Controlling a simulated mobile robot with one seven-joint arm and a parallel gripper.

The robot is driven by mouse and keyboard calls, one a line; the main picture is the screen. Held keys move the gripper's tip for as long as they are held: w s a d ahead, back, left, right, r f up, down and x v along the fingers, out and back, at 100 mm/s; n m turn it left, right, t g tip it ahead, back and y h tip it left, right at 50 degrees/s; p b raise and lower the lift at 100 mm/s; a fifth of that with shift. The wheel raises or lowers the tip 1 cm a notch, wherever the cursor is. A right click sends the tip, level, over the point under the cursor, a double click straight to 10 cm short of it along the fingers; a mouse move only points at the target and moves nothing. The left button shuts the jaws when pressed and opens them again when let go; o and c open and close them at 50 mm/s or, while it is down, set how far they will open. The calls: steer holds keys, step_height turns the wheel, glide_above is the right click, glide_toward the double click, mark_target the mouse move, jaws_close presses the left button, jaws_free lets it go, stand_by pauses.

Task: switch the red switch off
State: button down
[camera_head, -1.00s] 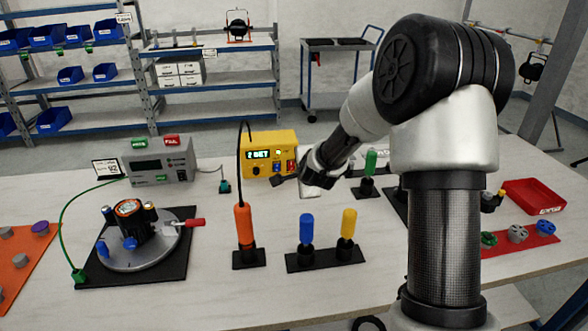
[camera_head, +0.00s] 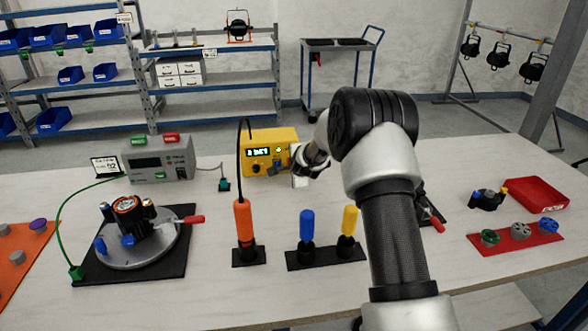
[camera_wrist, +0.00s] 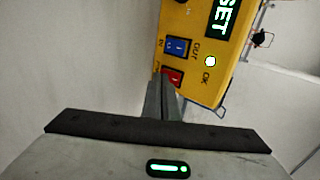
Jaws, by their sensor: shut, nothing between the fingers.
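The red switch (camera_wrist: 172,77) is on the face of the yellow box, partly hidden behind my fingertips in the wrist view. My gripper (camera_wrist: 163,85) is shut and empty, its tips at or very close to the switch; I cannot tell whether they touch. The yellow box (camera_head: 265,142) stands at the back of the table with a lit display and a black knob (camera_head: 256,168). In the head view my gripper (camera_head: 294,170) covers the box's lower right.
An orange tool (camera_head: 243,224) stands upright in front of the box, its cable rising beside it. Blue (camera_head: 306,224) and yellow (camera_head: 349,220) handled tools stand in a black holder nearer me. A grey meter box (camera_head: 160,160) stands left. A red tray (camera_head: 533,195) lies right.

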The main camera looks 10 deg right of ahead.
stand_by(0.3)
steer(key=shift+w+f+b, duration=0.25)
steer(key=shift+f+b, duration=0.1)
steer(key=shift+b, duration=0.2)
steer(key=shift+f+b, duration=0.1)
steer(key=shift+b, duration=0.7)
steer(key=shift+s, duration=0.1)
